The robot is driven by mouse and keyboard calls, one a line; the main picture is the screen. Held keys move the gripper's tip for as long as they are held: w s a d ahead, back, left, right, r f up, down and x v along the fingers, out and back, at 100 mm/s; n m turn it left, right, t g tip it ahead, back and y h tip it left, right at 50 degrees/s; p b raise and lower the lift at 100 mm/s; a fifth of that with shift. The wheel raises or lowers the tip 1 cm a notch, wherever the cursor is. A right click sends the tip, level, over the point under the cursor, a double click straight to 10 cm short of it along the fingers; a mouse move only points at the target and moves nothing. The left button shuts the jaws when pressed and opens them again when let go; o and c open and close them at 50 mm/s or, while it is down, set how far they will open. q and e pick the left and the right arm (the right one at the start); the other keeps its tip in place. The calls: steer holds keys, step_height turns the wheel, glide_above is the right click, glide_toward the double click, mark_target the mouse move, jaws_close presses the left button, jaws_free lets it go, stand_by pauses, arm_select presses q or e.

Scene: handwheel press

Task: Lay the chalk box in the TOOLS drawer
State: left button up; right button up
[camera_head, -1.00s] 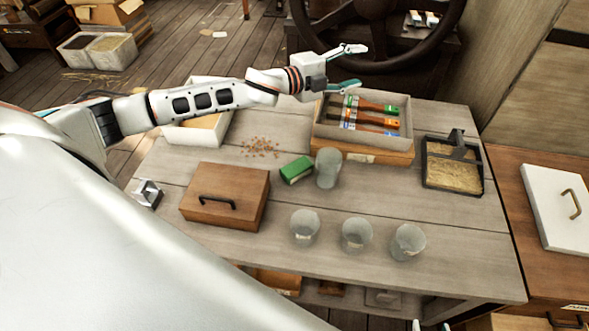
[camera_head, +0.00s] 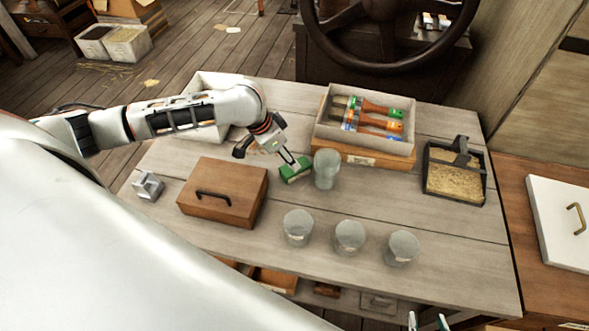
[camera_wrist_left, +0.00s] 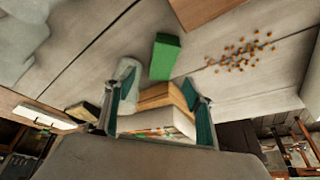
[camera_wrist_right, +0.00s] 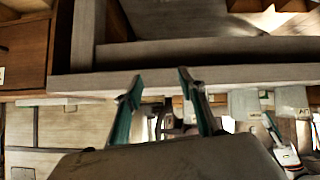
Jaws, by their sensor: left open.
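A green box (camera_head: 295,170), which I take as the chalk box, lies on the workbench beside a grey translucent jar. It also shows in the left wrist view (camera_wrist_left: 165,57), beyond the fingertips. My left gripper (camera_head: 283,157) is open just above the green box, with nothing visible between its fingers. My right gripper (camera_head: 428,321) is at the bottom edge of the head view; its fingers stand apart and empty in the right wrist view (camera_wrist_right: 160,83). A wooden cabinet (camera_head: 540,285) is at the right; its drawer label is cut off, and no TOOLS label is readable.
The jar (camera_head: 326,168) stands close right of the green box. A brush tray (camera_head: 335,133), a wooden lidded box (camera_head: 245,190) and several front jars (camera_head: 349,237) occupy the bench. A dustpan-like tray (camera_head: 430,185) is at the right.

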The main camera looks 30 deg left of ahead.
mark_target(289, 171)
arm_select(q)
steer(key=shift+s+f, duration=0.2)
steer(key=shift+f, duration=0.1)
steer(key=shift+b+x, duration=0.4)
steer(key=shift+x, duration=0.55)
steer(key=shift+w+f, duration=0.25)
steer(key=shift+f, duration=0.25)
steer(key=x, duration=0.1)
steer(key=b+x, duration=0.1)
steer(key=x, duration=0.1)
steer(key=b+x, duration=0.1)
steer(key=shift+w+f, duration=0.2)
steer(key=shift+w, duration=0.25)
arm_select(e)
steer(key=shift+w+d+f, duration=0.2)
steer(key=shift+w+f, duration=0.05)
steer(key=shift+f, duration=0.2)
steer(key=shift+w+d+f, duration=0.2)
steer(key=shift+f, duration=0.25)
arm_select(q)
steer(key=shift+r, duration=0.1)
arm_select(e)
steer(key=shift+s+a, duration=0.1)
steer(key=shift+s, duration=0.05)
arm_select(q)
steer(key=shift+f, duration=0.25)
arm_select(e)
steer(key=shift+r, duration=0.4)
